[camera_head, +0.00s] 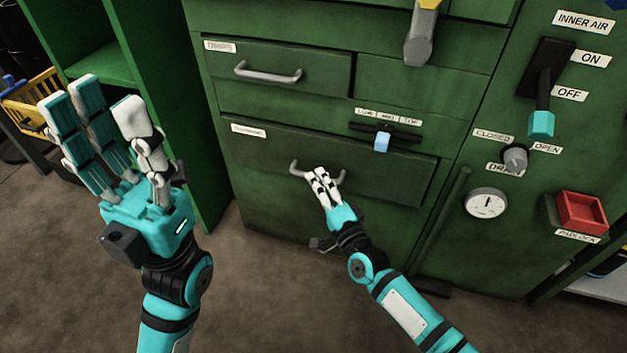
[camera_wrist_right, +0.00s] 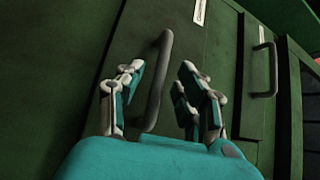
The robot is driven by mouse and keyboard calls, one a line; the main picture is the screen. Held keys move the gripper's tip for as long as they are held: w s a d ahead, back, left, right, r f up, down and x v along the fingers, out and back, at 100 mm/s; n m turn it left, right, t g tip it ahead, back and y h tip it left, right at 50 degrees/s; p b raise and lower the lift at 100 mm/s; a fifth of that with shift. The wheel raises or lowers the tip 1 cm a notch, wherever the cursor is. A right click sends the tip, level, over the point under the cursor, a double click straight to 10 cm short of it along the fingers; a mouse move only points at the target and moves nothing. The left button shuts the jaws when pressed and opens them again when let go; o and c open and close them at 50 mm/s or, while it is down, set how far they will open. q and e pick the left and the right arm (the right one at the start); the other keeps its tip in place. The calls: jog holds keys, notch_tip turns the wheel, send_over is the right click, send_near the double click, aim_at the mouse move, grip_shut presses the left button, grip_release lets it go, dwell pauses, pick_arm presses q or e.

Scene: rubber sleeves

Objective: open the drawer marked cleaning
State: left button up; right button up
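The lower wide drawer (camera_head: 390,180) in the green cabinet is closed flush. Its small white label (camera_head: 248,130) is too blurred to read for certain. Its grey bar handle (camera_head: 297,170) also shows in the right wrist view (camera_wrist_right: 158,85). My right gripper (camera_head: 321,176) is at this handle. In the right wrist view my right gripper (camera_wrist_right: 158,90) has its fingers apart, with the handle between them and no clear grip on it. My left gripper (camera_head: 95,110) is open, empty and raised at the left, away from the cabinet.
An upper drawer (camera_head: 300,88) with a similar handle is closed. A slider with a blue knob (camera_head: 381,142) sits above the lower drawer. At the right are a lever (camera_head: 541,123), a dial (camera_head: 514,158), a gauge (camera_head: 486,203) and a red padlock box (camera_head: 580,212). Floor in front is clear.

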jog(key=shift+x, duration=1.4)
jog(key=shift+c, duration=0.4)
grip_shut()
jog(key=shift+f, duration=0.1)
